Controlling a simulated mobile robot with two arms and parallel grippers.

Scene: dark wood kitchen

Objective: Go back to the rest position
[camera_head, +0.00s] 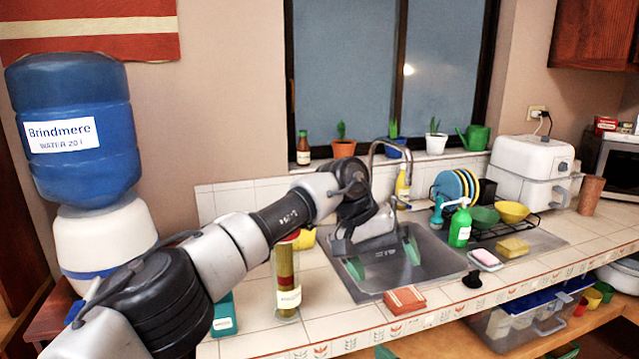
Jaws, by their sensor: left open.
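My left arm (235,245) comes in from the lower left and reaches across the counter. My left gripper (383,257) is over the sink (440,262), pointing down, with its two green-padded fingers spread apart. Nothing shows between the fingers. Whether the fingertips are inside the basin or just above it is hard to tell. My right gripper does not show clearly.
A brick-red box (404,300) lies at the sink's front edge. A tall jar (287,285) stands left of the sink, close to my arm. A green bottle (460,226) and dish rack (505,230) stand right. A blue water jug (75,150) is at left.

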